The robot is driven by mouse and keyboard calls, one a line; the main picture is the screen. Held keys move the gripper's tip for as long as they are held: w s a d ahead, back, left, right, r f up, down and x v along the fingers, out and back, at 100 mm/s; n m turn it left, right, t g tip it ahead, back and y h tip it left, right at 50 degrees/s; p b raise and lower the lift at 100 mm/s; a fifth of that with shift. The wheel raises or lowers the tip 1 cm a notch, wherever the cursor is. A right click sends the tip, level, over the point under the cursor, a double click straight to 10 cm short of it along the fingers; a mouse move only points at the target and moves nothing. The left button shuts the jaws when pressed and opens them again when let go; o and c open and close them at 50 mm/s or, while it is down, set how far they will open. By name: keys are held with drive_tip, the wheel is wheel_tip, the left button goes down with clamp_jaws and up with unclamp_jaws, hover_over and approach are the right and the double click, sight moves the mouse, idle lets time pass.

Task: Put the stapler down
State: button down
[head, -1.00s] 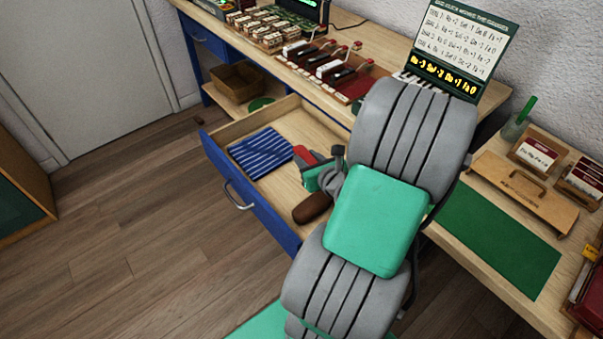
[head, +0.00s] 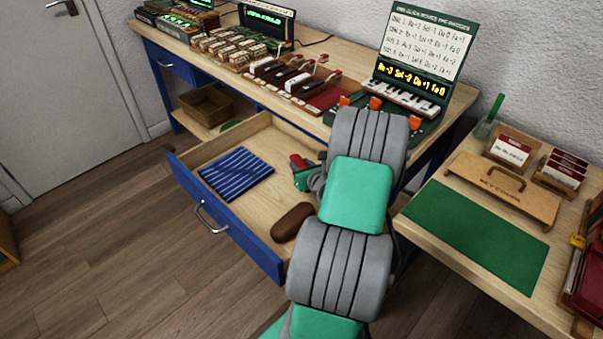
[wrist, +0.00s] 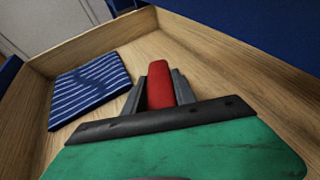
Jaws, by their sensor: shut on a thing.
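The red stapler (wrist: 160,84) stands up between the two grey fingers of my gripper (wrist: 158,92) in the wrist view. My gripper is shut on it. In the head view the stapler (head: 299,162) shows as a small red end beside my gripper (head: 303,176), inside the open blue drawer (head: 225,222) near its right back part. My arm hides much of the gripper there. I cannot tell whether the stapler touches the drawer floor.
A blue striped cloth (head: 236,174) lies in the drawer's left part. A brown oblong object (head: 292,222) lies near its front right. Bare drawer floor shows between them. The workbench (head: 455,108) above holds a small keyboard device (head: 405,98).

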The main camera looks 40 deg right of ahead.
wheel_tip(320, 180, down, 2)
drive_tip(key=shift+f, duration=0.1)
drive_tip(key=shift+f, duration=0.15)
drive_tip(key=c, duration=1)
unclamp_jaws()
drive_tip(key=shift+a, duration=0.1)
drive_tip(key=shift+r, duration=0.25)
drive_tip(key=p+v, duration=0.1)
drive_tip(key=v, duration=1.1)
drive_tip(key=shift+f, duration=0.1)
